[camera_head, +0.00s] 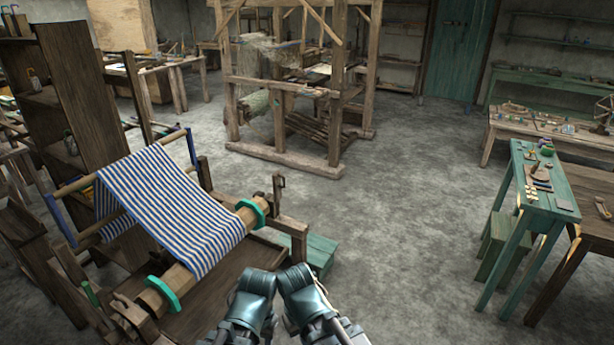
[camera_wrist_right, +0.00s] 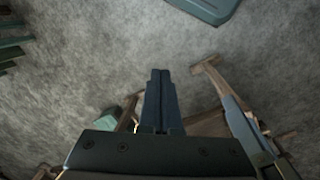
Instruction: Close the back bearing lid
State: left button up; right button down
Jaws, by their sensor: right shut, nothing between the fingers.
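The handloom with blue-and-white striped cloth (camera_head: 170,210) stands at the left in the head view. A wooden roller carries the cloth, with a teal ring (camera_head: 252,213) near its far end and another (camera_head: 162,294) near its near end. At the far end, a small wooden piece that looks like a bearing lid (camera_head: 278,192) stands upright, apparently open. Another bearing piece (camera_head: 133,315) lies low at the near end. My right gripper (camera_wrist_right: 160,78) is shut and empty in the wrist view, touching nothing visible. My two arms show at the bottom of the head view; the left fingers are hidden.
A low green box (camera_head: 318,252) stands just beyond the loom's right side. A green table (camera_head: 543,190) with small items and a green stool (camera_head: 497,243) are at the right. A larger loom (camera_head: 290,85) stands behind. The concrete floor between is clear.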

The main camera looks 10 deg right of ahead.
aim_at(278, 187)
jog(key=i+l, duration=0.2)
jog(key=i, duration=0.35)
jog(key=i+l, duration=0.2)
jog(key=i, duration=0.35)
